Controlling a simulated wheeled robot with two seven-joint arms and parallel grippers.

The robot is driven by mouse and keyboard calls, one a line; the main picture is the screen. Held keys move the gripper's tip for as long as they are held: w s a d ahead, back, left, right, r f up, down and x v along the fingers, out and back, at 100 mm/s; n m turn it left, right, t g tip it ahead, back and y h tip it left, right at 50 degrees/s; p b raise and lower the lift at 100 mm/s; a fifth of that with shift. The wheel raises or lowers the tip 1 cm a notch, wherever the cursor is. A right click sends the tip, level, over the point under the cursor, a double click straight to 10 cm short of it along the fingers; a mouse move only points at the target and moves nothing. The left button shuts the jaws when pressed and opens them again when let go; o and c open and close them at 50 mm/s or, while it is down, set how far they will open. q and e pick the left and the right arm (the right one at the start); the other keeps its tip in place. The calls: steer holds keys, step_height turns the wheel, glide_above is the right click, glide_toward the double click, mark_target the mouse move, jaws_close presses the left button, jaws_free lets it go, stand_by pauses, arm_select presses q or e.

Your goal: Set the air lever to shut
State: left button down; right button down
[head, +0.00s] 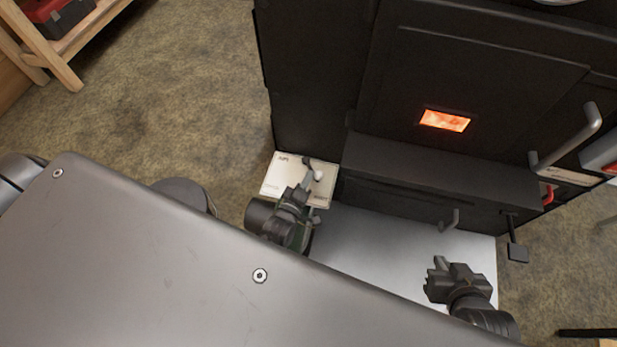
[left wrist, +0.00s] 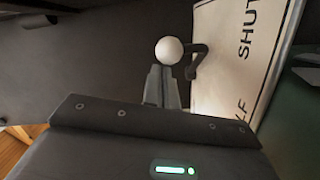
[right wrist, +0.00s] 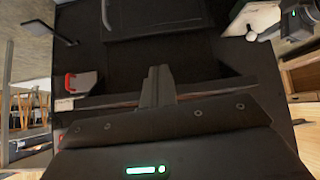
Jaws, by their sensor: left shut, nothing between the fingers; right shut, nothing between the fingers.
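The air lever has a white ball knob (left wrist: 170,50) on a dark bent arm in the left wrist view; the knob also shows in the head view (head: 319,175). Beside it is a cream label plate (left wrist: 235,50) reading "SHUT" and part of "HALF"; it also shows in the head view (head: 283,175). My left gripper (left wrist: 162,72) is shut with its fingertips right at the knob; I cannot tell whether they touch. In the head view my left gripper (head: 306,180) partly covers the plate and lever. My right gripper (head: 441,264) is shut and empty above the pale floor sheet.
The black evaporator (head: 470,80) has a glowing window (head: 444,120) and a large door handle (head: 570,140). A small handle (head: 450,219) sits on the lower front. A dark pedal-like piece (head: 517,252) and a red handle (head: 548,194) are at right. A wooden rack (head: 60,60) stands far left.

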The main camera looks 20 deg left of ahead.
arm_select(q)
steer(key=shift+d, duration=0.1)
arm_select(e)
steer(key=shift+s+d, duration=0.1)
steer(key=shift+s, duration=0.1)
